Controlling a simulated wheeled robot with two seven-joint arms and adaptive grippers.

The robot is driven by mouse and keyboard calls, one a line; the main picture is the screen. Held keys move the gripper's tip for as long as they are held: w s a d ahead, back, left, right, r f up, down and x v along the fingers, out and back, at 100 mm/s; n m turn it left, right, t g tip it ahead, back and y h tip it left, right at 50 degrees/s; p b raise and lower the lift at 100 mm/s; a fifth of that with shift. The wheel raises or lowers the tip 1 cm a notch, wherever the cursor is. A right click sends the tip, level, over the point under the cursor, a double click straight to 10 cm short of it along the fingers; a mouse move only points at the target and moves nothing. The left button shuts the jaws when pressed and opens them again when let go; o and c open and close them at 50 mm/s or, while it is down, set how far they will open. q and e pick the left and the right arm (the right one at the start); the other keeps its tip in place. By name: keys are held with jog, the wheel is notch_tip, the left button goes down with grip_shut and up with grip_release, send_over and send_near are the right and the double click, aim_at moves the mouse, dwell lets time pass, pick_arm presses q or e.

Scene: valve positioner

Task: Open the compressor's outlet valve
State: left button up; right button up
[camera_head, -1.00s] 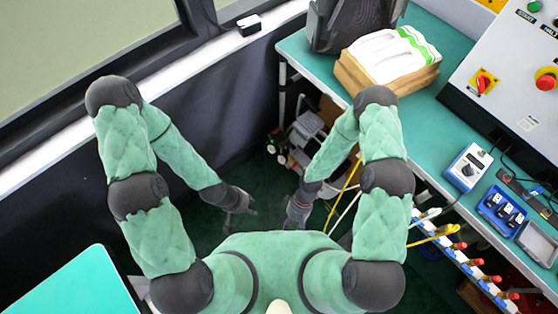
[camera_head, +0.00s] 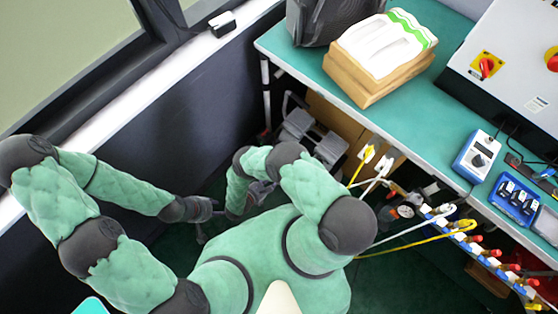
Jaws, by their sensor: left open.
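I cannot pick out the compressor or its outlet valve with certainty. Dark equipment with a red part (camera_head: 397,212) shows low under the bench, partly hidden by the bench and hoses. My left gripper (camera_head: 207,214) is open and empty, low over the dark floor at the left of my body. My right arm is bent in toward the left gripper. Its gripper (camera_head: 262,191) is a small dark shape, partly hidden by my own arm, and I cannot see its fingers clearly.
A dark wall (camera_head: 150,130) stands left.

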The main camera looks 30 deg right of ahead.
jog(key=b+x, duration=0.3)
jog(key=x, duration=0.7)
jog(key=shift+d+f, duration=0.2)
jog(key=shift+d, duration=0.1)
grip_shut()
